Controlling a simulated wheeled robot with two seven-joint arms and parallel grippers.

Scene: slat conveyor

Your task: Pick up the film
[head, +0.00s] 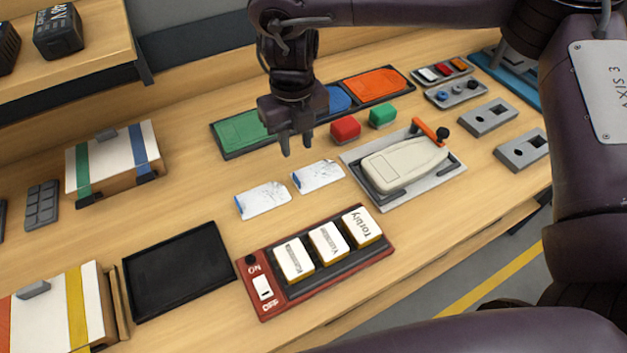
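Two small, pale, slightly see-through sheets with a blue edge at the left end, which look like the film, lie flat on the wooden bench. One film (263,201) is left of centre, and the other film (319,177) lies just to its right and a little farther back. My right gripper (297,146) hangs above the bench, pointing down, behind the two films. Its two fingers are apart with nothing between them. It appears clear of both films. My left gripper is not in view.
A red panel (378,264) with three white blocks is in front of the films. A grey fixture (457,173) holding a beige cover stands right. Red (345,129) and green (382,115) blocks sit behind. A black tray (180,272) lies front left. Bare wood surrounds the films.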

